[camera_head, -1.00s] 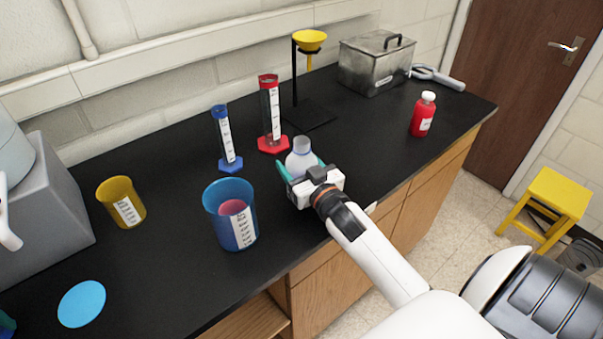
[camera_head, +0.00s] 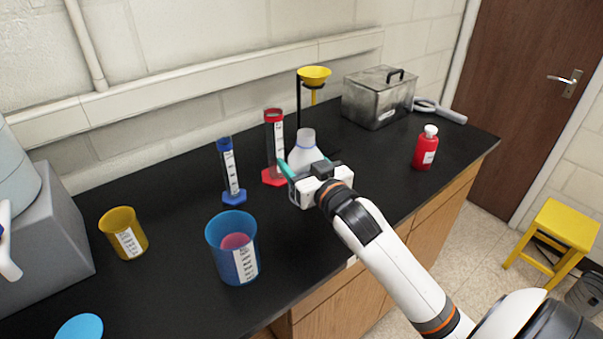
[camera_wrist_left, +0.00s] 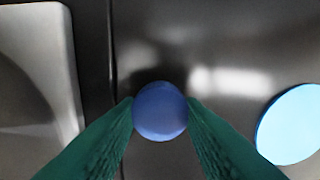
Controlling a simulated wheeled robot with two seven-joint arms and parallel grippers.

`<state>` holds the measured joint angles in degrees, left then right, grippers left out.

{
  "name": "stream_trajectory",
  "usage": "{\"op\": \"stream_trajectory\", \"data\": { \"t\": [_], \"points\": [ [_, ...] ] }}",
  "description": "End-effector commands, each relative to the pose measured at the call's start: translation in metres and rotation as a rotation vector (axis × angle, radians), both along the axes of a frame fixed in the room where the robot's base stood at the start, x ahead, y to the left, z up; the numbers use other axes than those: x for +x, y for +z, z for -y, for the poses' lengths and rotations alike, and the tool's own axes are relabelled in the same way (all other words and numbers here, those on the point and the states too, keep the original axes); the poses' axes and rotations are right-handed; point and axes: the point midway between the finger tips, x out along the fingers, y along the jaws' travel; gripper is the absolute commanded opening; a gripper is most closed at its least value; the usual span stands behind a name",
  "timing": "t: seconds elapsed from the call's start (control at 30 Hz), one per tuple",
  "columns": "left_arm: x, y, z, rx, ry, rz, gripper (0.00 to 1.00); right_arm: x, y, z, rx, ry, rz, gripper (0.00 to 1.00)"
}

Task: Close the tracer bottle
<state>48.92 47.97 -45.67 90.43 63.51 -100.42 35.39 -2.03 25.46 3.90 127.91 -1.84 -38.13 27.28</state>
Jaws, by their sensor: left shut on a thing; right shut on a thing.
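A pale translucent bottle (camera_head: 305,152) with an open, uncapped neck is upright in my right gripper (camera_head: 302,180) in the head view. That gripper is shut around its body, and the bottle appears raised above the black bench. The gripper hides its lower part. In the left wrist view, my left gripper (camera_wrist_left: 160,112) is shut on a round blue cap (camera_wrist_left: 160,111) held between its green fingertips. The left gripper's fingers are outside the head view.
On the black bench (camera_head: 165,300) stand a blue beaker (camera_head: 232,262), a yellow beaker (camera_head: 123,234), a blue cylinder (camera_head: 231,178), a red cylinder (camera_head: 273,150), a yellow funnel on a stand (camera_head: 314,74), a metal box (camera_head: 375,100) and a red capped bottle (camera_head: 425,150).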

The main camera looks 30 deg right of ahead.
Motion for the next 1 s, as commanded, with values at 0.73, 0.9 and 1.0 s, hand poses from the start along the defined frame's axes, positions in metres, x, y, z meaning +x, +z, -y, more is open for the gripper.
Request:
{"op": "stream_trajectory", "data": {
  "t": [0.73, 0.9, 1.0],
  "points": [
    [0.0, 0.0, 0.0, 0.0, 0.0, 0.0, 0.13, 0.0, 0.001, 0.0, 0.0, 0.0, 0.002, 0.23],
    [0.0, 0.004, 0.0, 0.0, 0.0, 0.0, 0.13, 0.0, 0.005, 0.0, 0.0, 0.0, 0.003, 0.23],
    [0.0, 0.013, 0.0, 0.0, 0.0, 0.0, 0.13, 0.0, 0.014, 0.0, 0.0, 0.0, 0.003, 0.23]
  ]
}}
